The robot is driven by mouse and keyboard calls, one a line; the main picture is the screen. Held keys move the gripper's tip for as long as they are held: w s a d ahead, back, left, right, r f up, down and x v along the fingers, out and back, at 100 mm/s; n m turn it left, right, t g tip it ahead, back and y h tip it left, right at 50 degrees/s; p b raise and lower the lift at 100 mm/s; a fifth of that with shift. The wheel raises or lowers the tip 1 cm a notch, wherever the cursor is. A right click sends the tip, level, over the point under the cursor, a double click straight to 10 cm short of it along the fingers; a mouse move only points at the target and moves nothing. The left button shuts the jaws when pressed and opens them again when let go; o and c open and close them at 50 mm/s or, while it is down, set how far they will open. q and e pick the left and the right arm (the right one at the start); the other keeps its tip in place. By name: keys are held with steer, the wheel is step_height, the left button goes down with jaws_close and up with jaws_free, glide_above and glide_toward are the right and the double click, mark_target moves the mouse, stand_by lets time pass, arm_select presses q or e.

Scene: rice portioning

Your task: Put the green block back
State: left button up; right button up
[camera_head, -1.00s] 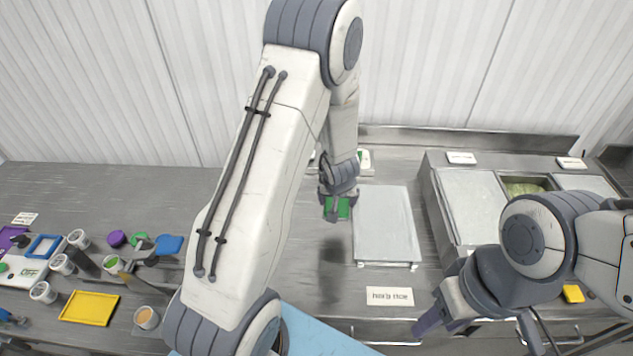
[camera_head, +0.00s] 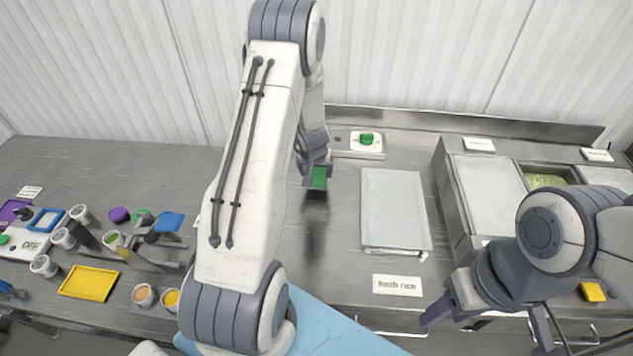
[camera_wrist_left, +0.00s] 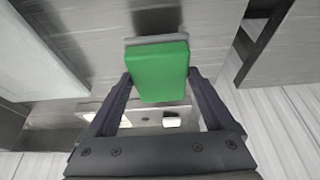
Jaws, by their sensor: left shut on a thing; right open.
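The green block (camera_head: 319,177) is in my left gripper (camera_head: 317,180), above the bench and left of the grey tray. In the left wrist view the green block (camera_wrist_left: 159,72) sits between the two dark fingers of my left gripper (camera_wrist_left: 160,80), with a grey strip along its upper edge. Whether it touches the bench is hard to tell; a dark shadow or reflection lies in front of it. My right gripper (camera_head: 441,308) is open and empty at the front edge, right of the herb rice label.
A grey tray (camera_head: 393,208) lies right of the block. A white plate with a green knob (camera_head: 366,140) stands behind it. A herb rice label (camera_head: 397,285) is in front. Cups, a yellow tray (camera_head: 88,283) and tools crowd the left bench. Covered bins (camera_head: 488,185) stand right.

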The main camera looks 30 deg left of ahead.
mark_target(316, 176)
arm_select(q)
step_height(316, 176, down, 4)
steer(key=shift+r+b, duration=0.2)
steer(key=shift+b, duration=1.05)
steer(key=shift+r, duration=0.15)
